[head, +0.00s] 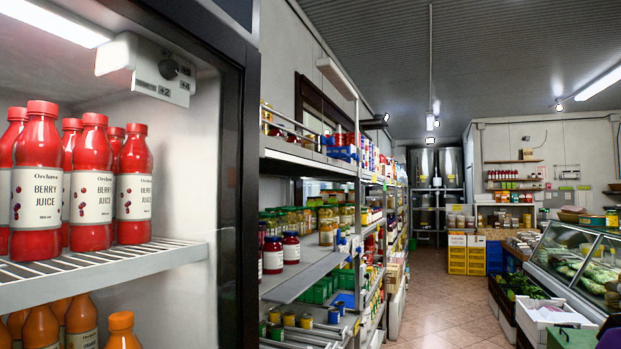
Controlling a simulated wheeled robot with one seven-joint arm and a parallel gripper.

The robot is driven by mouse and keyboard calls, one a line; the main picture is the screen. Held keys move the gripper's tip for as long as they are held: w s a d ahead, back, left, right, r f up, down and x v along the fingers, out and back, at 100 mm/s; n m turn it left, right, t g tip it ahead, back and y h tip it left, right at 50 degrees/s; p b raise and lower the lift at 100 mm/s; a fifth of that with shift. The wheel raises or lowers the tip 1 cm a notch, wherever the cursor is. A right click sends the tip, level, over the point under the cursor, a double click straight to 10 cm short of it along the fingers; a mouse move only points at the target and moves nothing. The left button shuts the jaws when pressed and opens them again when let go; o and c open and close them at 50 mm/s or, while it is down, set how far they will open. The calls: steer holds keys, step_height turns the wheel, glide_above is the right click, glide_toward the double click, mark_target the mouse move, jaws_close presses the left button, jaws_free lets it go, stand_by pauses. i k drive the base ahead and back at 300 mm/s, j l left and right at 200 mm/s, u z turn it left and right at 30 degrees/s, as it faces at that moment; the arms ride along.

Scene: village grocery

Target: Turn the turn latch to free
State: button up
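I cannot make out a turn latch in the head view. A white control box with a dark round knob (169,69) is fixed to the inner wall of an open-fronted cooler, under a lit tube. Whether this knob is the turn latch I cannot tell. My gripper is not in view.
Red berry juice bottles (39,180) stand on a white wire shelf (110,271) in the cooler, with orange bottles (123,331) below. The dark cooler frame (231,190) borders shelves of jars (291,248). A tiled aisle (432,300) is open beside a glass counter (578,262).

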mark_target(331, 141)
steer(key=i+u, duration=0.25)
steer(key=i+l+u, duration=0.1)
steer(key=i+l, duration=0.6)
steer(key=l, duration=0.1)
